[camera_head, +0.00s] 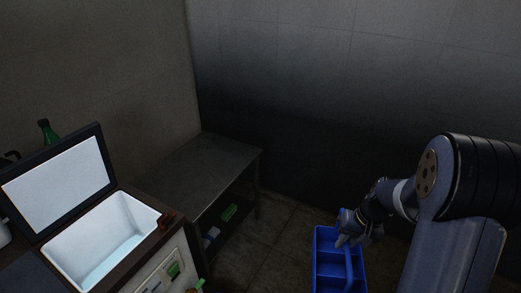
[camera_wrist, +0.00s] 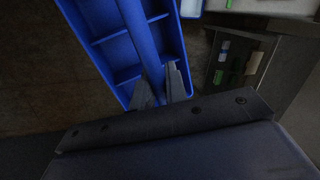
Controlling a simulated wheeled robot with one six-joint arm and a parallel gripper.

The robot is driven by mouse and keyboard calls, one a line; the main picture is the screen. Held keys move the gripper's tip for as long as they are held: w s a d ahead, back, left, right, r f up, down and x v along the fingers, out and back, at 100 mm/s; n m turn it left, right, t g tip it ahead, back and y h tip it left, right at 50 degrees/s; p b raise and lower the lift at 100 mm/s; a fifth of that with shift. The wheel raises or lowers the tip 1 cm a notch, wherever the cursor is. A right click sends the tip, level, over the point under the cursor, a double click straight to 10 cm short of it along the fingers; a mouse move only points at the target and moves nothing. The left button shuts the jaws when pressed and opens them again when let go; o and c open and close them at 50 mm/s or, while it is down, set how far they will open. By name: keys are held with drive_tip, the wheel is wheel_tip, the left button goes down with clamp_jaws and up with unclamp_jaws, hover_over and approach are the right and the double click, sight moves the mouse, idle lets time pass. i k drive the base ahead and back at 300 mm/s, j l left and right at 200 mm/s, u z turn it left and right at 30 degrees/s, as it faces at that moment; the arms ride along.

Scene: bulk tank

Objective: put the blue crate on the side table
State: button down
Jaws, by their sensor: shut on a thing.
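The blue crate (camera_head: 325,268) hangs at the lower right of the head view, cut off by the bottom edge. It has compartments and a long bar handle. My gripper (camera_head: 352,238) is shut on the crate's handle near its far end. In the wrist view the crate (camera_wrist: 96,15) fills the upper left, and the fingers of my gripper (camera_wrist: 162,88) close around the blue handle. The side table (camera_head: 205,160), grey with a bare top, stands against the back wall, left of the crate and apart from it. The crate's underside is hidden.
An open white tank (camera_head: 100,240) with a raised lid (camera_head: 60,185) stands at the left, in front of the side table. A green bottle (camera_head: 46,132) stands behind the lid. Small green and white items (camera_head: 229,212) lie on the table's lower shelf. Tiled floor (camera_head: 262,245) is free between table and crate.

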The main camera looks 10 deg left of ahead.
sight(198, 181)
drive_tip(key=i+l, duration=0.2)
drive_tip(key=i, duration=0.25)
drive_tip(key=i+l, duration=0.15)
drive_tip(key=i, duration=0.3)
drive_tip(key=i+l+z, duration=0.1)
drive_tip(key=i, duration=0.3)
drive_tip(key=i+j+u, duration=0.1)
drive_tip(key=i+u, duration=0.45)
drive_tip(key=u, duration=0.25)
drive_tip(key=i+l+u, duration=0.1)
drive_tip(key=i+u, duration=0.3)
drive_tip(key=i+l+u, duration=0.15)
drive_tip(key=u, duration=0.25)
drive_tip(key=i+l+u, duration=0.1)
drive_tip(key=i+u, duration=0.35)
drive_tip(key=i+l+u, duration=0.2)
drive_tip(key=i+u, duration=0.25)
drive_tip(key=k+j, duration=0.05)
drive_tip(key=k, duration=0.05)
